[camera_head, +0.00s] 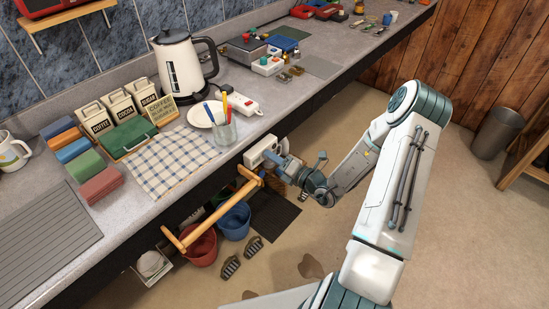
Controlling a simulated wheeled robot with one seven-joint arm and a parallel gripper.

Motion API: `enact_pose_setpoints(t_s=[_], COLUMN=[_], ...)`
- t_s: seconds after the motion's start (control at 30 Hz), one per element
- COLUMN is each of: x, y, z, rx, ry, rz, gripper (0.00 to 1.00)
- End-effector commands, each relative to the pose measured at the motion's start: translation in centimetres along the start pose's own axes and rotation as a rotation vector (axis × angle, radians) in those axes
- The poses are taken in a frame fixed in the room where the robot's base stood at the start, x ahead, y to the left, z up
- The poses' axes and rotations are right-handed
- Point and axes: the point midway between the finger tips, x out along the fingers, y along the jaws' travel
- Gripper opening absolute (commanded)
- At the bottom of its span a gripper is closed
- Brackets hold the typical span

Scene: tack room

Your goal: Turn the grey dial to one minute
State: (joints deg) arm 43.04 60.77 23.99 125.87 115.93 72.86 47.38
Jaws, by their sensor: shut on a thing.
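A white box (257,148) is fixed at the front edge of the counter, just right of the wooden rail. My gripper (274,157) reaches in from the right and is shut at the front face of this box. It is closed on the grey dial there. The fingers cover the dial, so its pointer and any markings cannot be read.
A wooden rail (214,213) juts out at the counter front, left of my gripper. Below are a red bucket (200,250), a blue bucket (234,222) and a dark mat (276,214). A cup of pens (223,130) stands close above. The floor at right is largely open.

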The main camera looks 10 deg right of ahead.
Motion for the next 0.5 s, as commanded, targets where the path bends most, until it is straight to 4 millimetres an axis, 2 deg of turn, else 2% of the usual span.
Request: enact_pose_setpoints(t_s=[0.03,0.07,0.1,0.37,0.5], x=[0.0,0.0,0.0,-0.1,-1.0], y=[0.0,0.0,0.0,0.0,-0.1], z=[0.1,0.1,0.1,0.0,0.0], rx=[-0.001,-0.001,-0.001,-0.001,-0.002], ry=[-0.001,-0.001,-0.001,0.000,-0.001], rz=[-0.001,-0.001,-0.001,-0.001,-0.002], gripper=[0.37,0.45,0.50,0.50,0.50])
